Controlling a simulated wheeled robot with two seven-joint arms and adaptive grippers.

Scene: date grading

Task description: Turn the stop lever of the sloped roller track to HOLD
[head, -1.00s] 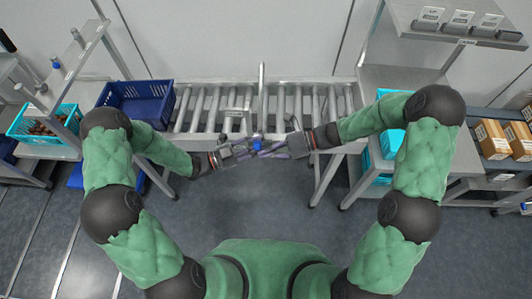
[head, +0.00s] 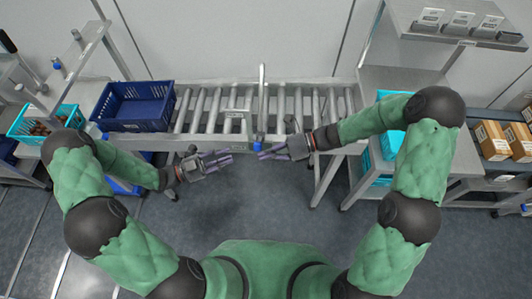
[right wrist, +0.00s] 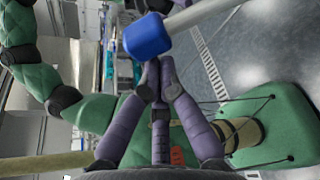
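The sloped roller track (head: 200,82) stands in front of me in the head view. A blue knob (head: 258,146) sits at its front edge, at the near end of a pale bar. In the right wrist view the blue knob (right wrist: 147,36) is close, on a grey rod (right wrist: 205,12). My right gripper (head: 262,154) is beside the knob; its fingertips (right wrist: 156,78) meet just below the knob in the wrist view, with nothing seen between them. My left gripper (head: 232,156) is left of the knob and apart from it; its finger opening is unclear. The HOLD mark is not readable.
A dark blue crate (head: 133,125) stands at the track's left end. A turquoise basket (head: 66,113) is farther left. A shelf unit (head: 400,75) stands at the right, with cardboard boxes (head: 492,139) beyond. The floor before the track is open.

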